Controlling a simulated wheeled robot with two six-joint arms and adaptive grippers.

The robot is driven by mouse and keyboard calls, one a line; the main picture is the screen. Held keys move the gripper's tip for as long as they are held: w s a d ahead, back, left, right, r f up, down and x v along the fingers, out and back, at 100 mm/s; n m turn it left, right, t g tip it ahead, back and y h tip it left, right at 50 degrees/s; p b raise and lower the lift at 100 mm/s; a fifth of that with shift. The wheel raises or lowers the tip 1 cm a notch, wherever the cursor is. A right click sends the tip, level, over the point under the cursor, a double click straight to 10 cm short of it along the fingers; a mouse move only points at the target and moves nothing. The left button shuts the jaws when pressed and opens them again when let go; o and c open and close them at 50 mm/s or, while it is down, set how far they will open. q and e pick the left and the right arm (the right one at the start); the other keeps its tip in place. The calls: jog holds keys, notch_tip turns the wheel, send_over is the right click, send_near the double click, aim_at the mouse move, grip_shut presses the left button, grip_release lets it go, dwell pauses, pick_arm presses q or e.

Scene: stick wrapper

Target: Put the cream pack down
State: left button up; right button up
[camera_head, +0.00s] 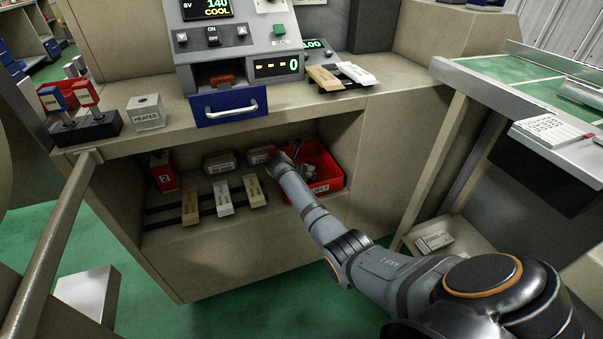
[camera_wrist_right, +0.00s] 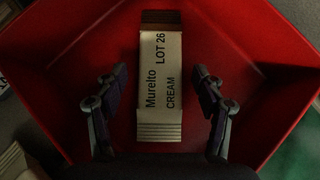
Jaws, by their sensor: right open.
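In the right wrist view the cream pack (camera_wrist_right: 161,90), a pale box labelled "Murelto LOT 26 CREAM", lies inside the red bin (camera_wrist_right: 235,35). My right gripper (camera_wrist_right: 161,72) is open, one finger on each side of the pack, with visible gaps between fingers and pack. In the head view my right arm reaches into the shelf under the counter, and my right gripper (camera_head: 284,160) is at the red bin (camera_head: 332,172). The pack cannot be made out there. My left gripper is not in view.
On the shelf left of the bin, brown and white packs (camera_head: 223,198) rest on dark rails, with small boxes (camera_head: 220,162) behind them. The counter edge (camera_head: 330,103) overhangs the shelf. The machine's blue drawer (camera_head: 228,106) is above.

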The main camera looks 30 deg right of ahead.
pick_arm(q)
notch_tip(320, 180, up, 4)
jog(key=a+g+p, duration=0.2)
jog(key=p, duration=0.2)
pick_arm(e)
jog(key=v, duration=0.7)
jog(key=shift+w+r, duration=0.1)
jog(key=shift+r, duration=0.1)
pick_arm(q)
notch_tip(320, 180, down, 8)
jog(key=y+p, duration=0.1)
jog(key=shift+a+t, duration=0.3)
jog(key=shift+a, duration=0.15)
pick_arm(e)
jog(key=v, duration=0.5)
jog(key=shift+f, duration=0.1)
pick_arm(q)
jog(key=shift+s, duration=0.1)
